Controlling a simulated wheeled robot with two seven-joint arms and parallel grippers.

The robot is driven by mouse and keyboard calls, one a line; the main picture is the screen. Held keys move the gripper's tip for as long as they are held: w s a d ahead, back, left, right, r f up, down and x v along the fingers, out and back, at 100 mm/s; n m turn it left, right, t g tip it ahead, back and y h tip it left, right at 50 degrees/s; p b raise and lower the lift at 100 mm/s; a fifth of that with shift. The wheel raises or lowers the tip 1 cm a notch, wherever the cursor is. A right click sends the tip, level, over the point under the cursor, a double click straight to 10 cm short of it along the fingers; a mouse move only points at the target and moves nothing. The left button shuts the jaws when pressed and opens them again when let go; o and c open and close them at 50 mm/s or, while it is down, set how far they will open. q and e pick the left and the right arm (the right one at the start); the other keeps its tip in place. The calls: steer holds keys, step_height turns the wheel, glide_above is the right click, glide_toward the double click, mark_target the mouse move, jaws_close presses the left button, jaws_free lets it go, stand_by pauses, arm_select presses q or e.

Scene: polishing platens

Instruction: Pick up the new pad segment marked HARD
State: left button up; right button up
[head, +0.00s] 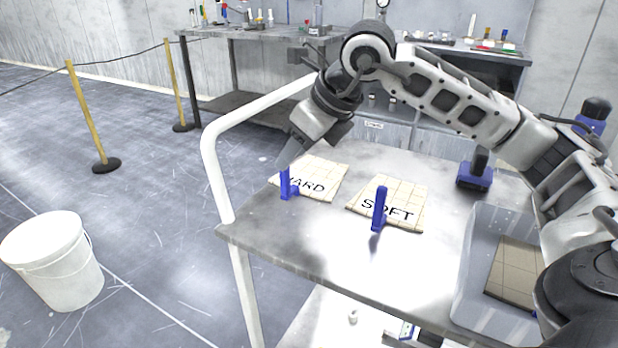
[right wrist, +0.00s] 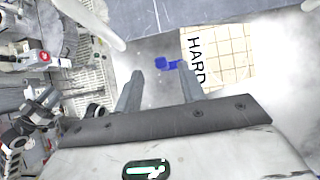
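The pad segment marked HARD (head: 322,178) is a cream gridded square lying on the metal cart top (head: 290,240), near its left end. A blue upright handle (head: 285,183) stands at its near-left edge. My right gripper (head: 287,158) is above that end of the cart, over the HARD pad's left side. In the right wrist view its two fingers (right wrist: 158,92) are apart and empty, with the blue handle (right wrist: 166,63) beyond the tips and the HARD pad (right wrist: 222,55) to the right. A similar pad marked SOFT (head: 395,200) lies to the right. My left gripper is not in view.
A blue handle (head: 379,209) stands at the SOFT pad's near edge. A clear tray (head: 468,290) with a brown gridded pad (head: 513,272) sits at the cart's right. A blue tool (head: 475,175) stands behind. The cart's white rail (head: 208,165) rises at left; a white bucket (head: 55,258) stands on the floor.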

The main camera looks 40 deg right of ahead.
steer(key=x, duration=0.4)
steer(key=shift+w+f, duration=0.3)
jaws_close()
steer(key=shift+r, duration=0.1)
